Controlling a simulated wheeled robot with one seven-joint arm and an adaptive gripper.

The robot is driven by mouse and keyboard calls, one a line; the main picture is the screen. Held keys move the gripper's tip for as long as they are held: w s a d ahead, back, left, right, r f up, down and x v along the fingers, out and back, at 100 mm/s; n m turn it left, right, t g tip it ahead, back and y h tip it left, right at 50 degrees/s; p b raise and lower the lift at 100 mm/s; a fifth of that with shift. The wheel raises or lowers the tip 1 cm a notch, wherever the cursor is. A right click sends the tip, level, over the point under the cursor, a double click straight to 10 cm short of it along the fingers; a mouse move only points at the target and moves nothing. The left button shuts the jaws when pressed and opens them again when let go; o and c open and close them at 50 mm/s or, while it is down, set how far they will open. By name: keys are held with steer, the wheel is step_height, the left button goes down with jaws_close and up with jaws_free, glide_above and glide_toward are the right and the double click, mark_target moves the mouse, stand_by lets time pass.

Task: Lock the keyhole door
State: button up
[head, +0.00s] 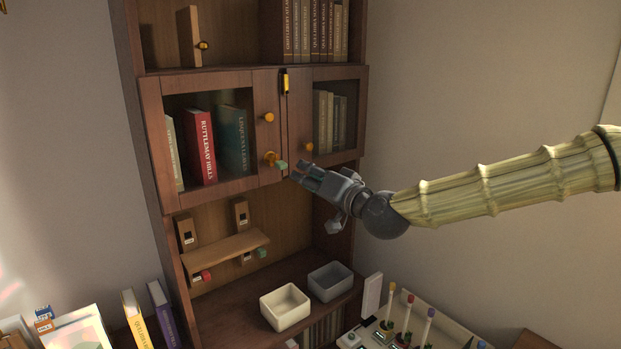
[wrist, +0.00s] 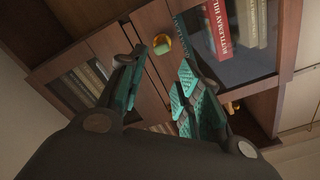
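The keyhole door (head: 236,187) is the left glass-fronted cabinet door, and it looks closed or nearly closed. It has an orange knob (head: 268,117) and, lower down, a brass lock (head: 270,157). A green-headed key (head: 281,165) sticks out from the lock. In the wrist view the brass ring with green in its middle (wrist: 161,44) looks like this lock and key, seen end-on beyond the fingers. My gripper (head: 299,171) is just right of the key, apart from it. Its teal-padded fingers (wrist: 157,85) are spread with nothing between them.
The right glass door (head: 301,125) has its own knob. A yellow latch-like piece (head: 285,82) sits between the doors at the top. Below are a small wooden shelf (head: 225,250) with red and green pieces, and cream (head: 286,308) and grey (head: 331,282) bins. Space before the doors is open.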

mark_target(284, 167)
steer(key=shift+p+x, duration=0.4)
steer(key=shift+x, duration=2.05)
steer(key=shift+f, duration=0.15)
steer(key=m+b, duration=0.2)
steer(key=shift+s+f+m, duration=0.1)
steer(key=shift+f+m, duration=0.1)
steer(key=shift+m, duration=0.2)
steer(key=m+b, duration=0.4)
steer(key=m, duration=0.3)
steer(key=shift+a+b, duration=0.1)
steer(key=shift+b, duration=0.2)
steer(key=shift+a+r, duration=0.15)
steer(key=shift+b+x, duration=0.6)
steer(key=shift+x, duration=2.25)
jaws_close()
